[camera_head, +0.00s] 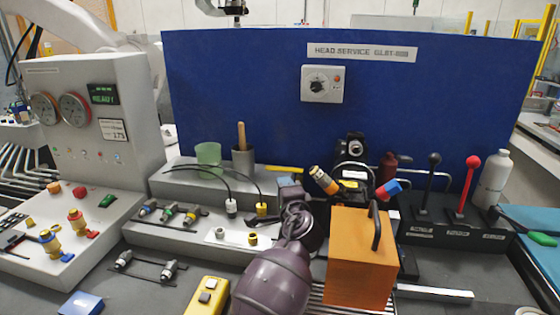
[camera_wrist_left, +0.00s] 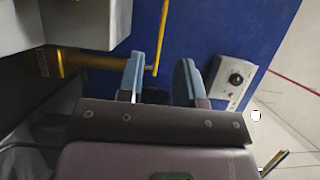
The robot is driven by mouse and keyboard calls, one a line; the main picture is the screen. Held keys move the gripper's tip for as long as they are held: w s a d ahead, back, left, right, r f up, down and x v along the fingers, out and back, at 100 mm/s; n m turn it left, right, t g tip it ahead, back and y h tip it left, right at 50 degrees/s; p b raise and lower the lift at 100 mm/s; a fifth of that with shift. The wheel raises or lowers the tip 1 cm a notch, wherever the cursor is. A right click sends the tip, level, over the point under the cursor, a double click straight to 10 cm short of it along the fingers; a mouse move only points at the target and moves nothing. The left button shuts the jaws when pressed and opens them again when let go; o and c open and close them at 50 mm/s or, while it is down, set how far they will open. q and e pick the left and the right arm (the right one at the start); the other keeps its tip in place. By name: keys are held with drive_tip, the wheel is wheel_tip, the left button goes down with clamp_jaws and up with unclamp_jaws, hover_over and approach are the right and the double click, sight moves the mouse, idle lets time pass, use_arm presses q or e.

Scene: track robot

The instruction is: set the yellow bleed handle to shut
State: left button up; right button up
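A yellow handle shows in the left wrist view as a rod (camera_wrist_left: 100,62) beside a grey block, with a thin upright yellow bar (camera_wrist_left: 162,38) near its end. In the head view a short yellow bar (camera_head: 283,169) shows at the right end of the rear grey shelf, low against the blue panel; my gripper partly hides that area. My left gripper (camera_head: 290,188) is in front of it. In the left wrist view the blue fingertips (camera_wrist_left: 160,80) are apart, with nothing clearly held; the rod's end shows between them. Contact cannot be told. My right gripper is not in view.
An orange box (camera_head: 362,262) with a black handle stands right of my left arm. A black device (camera_head: 352,178) with hoses is behind it. Black and red levers (camera_head: 467,185) stand at the right. A dial box (camera_head: 322,84) is on the blue panel (camera_head: 230,90).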

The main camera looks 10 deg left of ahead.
sight(275, 168)
use_arm(q)
drive_tip(key=x, duration=0.4)
drive_tip(key=shift+w+a+r, duration=0.1)
drive_tip(key=b+x, duration=0.1)
drive_tip(key=x, duration=0.4)
drive_tip(key=shift+w+a, duration=0.25)
drive_tip(key=shift+w, duration=0.35)
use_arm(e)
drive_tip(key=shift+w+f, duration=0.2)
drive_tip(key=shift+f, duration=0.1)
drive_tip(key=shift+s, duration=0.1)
use_arm(q)
clamp_jaws()
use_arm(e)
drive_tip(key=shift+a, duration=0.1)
